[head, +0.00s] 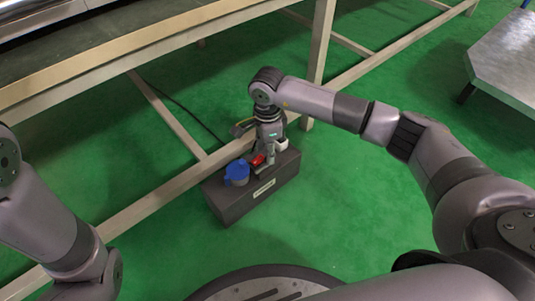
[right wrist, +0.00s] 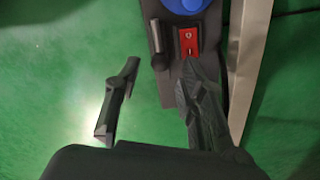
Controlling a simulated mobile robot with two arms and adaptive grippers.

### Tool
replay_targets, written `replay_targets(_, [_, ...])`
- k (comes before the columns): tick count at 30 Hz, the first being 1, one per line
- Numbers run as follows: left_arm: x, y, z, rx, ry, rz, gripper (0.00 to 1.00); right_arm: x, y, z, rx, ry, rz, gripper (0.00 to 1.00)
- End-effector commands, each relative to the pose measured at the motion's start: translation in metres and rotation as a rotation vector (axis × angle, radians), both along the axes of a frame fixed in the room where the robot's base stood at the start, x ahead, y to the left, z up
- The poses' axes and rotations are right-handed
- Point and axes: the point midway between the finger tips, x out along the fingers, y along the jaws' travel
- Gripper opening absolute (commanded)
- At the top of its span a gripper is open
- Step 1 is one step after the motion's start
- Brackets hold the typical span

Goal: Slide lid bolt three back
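A dark grey box (head: 240,204) stands on the green floor, with a blue round cap (head: 237,172) and a red block (head: 257,160) on top. In the right wrist view the red block (right wrist: 188,42) has a small light mark, and a dark upright bar (right wrist: 158,45) is beside it on the left. I cannot tell which part is lid bolt three. My right gripper (head: 266,165) is over the box, pointing down. In the right wrist view its fingers (right wrist: 162,66) are apart with nothing between them; the right finger covers part of the box. My left gripper is out of view.
A beige metal frame (head: 190,178) runs just behind the box, with an upright post (head: 321,45). A metal table (head: 505,60) stands at the upper right. The green floor right of the box is clear.

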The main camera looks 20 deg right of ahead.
Motion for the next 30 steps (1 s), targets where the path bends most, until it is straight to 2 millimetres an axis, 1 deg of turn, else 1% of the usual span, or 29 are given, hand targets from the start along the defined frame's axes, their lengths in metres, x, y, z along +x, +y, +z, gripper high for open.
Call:
replay_targets(1, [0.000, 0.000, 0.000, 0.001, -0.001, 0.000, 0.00, 0.002, 0.000, 0.013, 0.001, -0.007, 0.000, 0.37])
replay_targets(6, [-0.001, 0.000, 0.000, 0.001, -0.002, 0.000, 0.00, 0.002, 0.000, 0.050, 0.000, -0.006, 0.000, 0.37])
replay_targets(9, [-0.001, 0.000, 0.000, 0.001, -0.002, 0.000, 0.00, 0.001, 0.000, 0.068, 0.000, -0.004, 0.000, 0.37])
replay_targets(12, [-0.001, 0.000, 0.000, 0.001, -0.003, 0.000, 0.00, 0.001, 0.000, 0.082, 0.000, -0.003, -0.001, 0.37])
replay_targets(15, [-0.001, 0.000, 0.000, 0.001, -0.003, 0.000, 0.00, 0.001, -0.001, 0.090, -0.001, -0.002, -0.001, 0.37])
replay_targets(18, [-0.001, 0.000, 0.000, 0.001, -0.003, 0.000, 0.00, 0.000, -0.001, 0.094, 0.000, -0.002, -0.001, 0.37])
replay_targets(30, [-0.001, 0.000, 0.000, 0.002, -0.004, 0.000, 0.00, 0.000, -0.001, 0.094, 0.000, -0.001, -0.001, 0.37])
